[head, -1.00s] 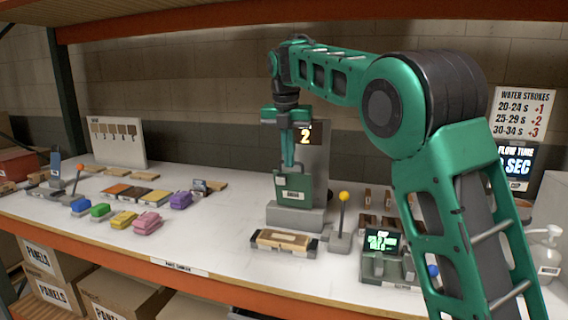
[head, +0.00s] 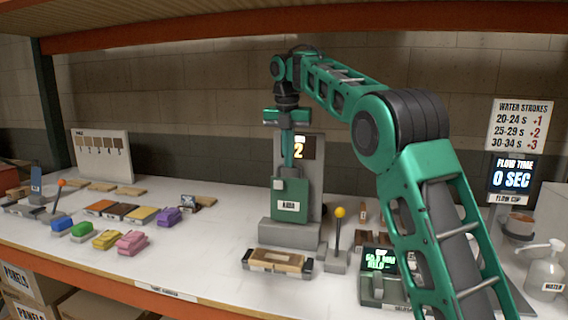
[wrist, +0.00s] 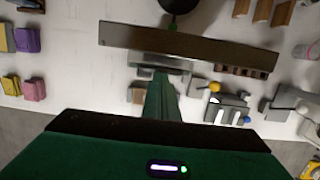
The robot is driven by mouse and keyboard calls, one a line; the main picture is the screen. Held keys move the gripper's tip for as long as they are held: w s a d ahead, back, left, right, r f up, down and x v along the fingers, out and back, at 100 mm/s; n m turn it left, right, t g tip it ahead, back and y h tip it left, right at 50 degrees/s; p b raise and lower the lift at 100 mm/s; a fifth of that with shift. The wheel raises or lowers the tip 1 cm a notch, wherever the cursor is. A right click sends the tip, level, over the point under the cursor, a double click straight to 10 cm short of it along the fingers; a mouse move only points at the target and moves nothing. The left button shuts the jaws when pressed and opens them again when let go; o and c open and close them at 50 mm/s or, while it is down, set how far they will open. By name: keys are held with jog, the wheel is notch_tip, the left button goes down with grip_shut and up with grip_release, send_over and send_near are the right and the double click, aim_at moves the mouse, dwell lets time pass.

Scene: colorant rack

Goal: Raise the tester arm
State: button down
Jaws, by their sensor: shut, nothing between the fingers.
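The tester (head: 290,235) is a grey stand with a green block (head: 290,205) on its front and a lit display (head: 302,148) reading 2, partly covered by my gripper. A lever with a yellow knob (head: 340,213) stands upright at its right; the knob also shows in the wrist view (wrist: 215,87). A panel in a dark holder (head: 277,261) lies before the tester. My gripper (head: 288,168) points down, shut and empty, in front of the display at the green block's top. I cannot tell whether it touches. In the wrist view, my green fingers (wrist: 161,95) are together.
Several coloured blocks (head: 131,243) and sample panels (head: 120,211) lie at the left. A green device with a screen (head: 381,261) stands right of the lever, partly behind my arm. A flow cup (head: 518,222) and water bottle (head: 545,270) are at the far right. A shelf beam (head: 250,25) runs overhead.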

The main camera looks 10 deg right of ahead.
jog(key=shift+w+d, duration=0.3)
jog(key=shift+w, duration=0.05)
jog(key=shift+f, duration=0.1)
jog(key=shift+w, duration=0.1)
jog(key=shift+r, duration=0.4)
notch_tip(320, 180, up, 6)
jog(key=s+d+f+m+g, duration=0.1)
jog(key=s+d+f+m, duration=0.3)
jog(key=s+d+m, duration=0.55)
jog(key=s+d+f+m, duration=0.5)
jog(key=s+d+m, duration=0.2)
jog(key=s+m, duration=0.45)
jog(key=s+d+f+m, duration=0.1)
jog(key=s+f+m, duration=0.4)
jog(key=s, duration=0.5)
jog(key=s+d+f+m, duration=0.1)
jog(key=s+f+m, duration=0.4)
jog(key=s+f, duration=0.4)
jog(key=s+d+f+m+y, duration=0.1)
jog(key=s+d+f+m, duration=0.1)
jog(key=s+f+m, duration=0.4)
jog(key=s, duration=0.5)
jog(key=shift+s+f+g, duration=0.2)
jog(key=shift+f+g, duration=0.2)
